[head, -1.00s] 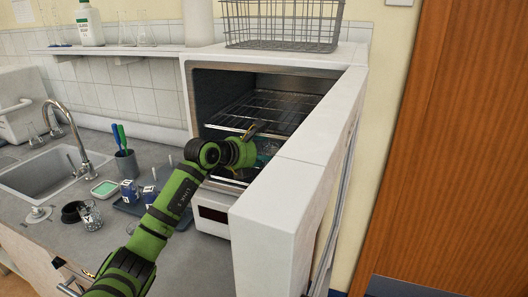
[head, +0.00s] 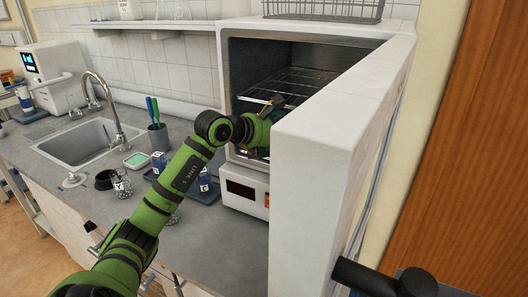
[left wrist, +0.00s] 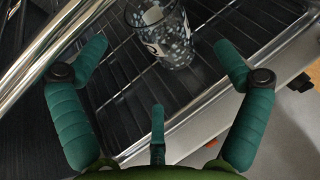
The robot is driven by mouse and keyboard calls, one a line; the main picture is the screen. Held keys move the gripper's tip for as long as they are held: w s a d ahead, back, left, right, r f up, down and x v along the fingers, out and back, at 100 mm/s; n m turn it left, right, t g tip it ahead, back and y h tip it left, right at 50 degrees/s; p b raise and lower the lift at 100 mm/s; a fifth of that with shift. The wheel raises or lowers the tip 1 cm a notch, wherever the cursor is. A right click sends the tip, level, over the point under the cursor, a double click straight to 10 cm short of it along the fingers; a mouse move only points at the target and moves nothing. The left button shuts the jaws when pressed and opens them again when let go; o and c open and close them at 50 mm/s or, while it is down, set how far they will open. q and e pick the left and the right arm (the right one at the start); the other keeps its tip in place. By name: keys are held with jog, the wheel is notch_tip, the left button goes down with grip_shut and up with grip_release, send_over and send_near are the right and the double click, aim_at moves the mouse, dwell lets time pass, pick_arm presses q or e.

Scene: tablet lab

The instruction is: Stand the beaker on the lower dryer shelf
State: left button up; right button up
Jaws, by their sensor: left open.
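The beaker (left wrist: 160,32), clear glass with white markings, stands on a wire shelf (left wrist: 120,85) inside the dryer in the left wrist view. Bright chrome rods cross above at upper left, so this looks like the lower shelf. My left gripper (left wrist: 160,52) is open, its teal fingers spread on either side of the beaker with visible gaps. In the head view my left arm reaches into the mouth of the white dryer (head: 245,187), below the upper wire shelf (head: 290,82). My right gripper is not in view.
The open dryer door (head: 315,190) stands close to the right of my left wrist. Another glass (head: 121,183), a pen cup (head: 158,139) and a sink (head: 85,142) are on the counter at left. A wire basket (head: 320,10) sits on the dryer.

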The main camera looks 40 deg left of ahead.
pick_arm(q)
jog(key=s+a+b, duration=0.1)
jog(key=s+b, duration=0.2)
jog(key=s, duration=0.5)
jog(key=shift+a+b, duration=0.15)
jog(key=shift+b, duration=0.25)
jog(key=shift+w, duration=0.1)
dwell(0.6)
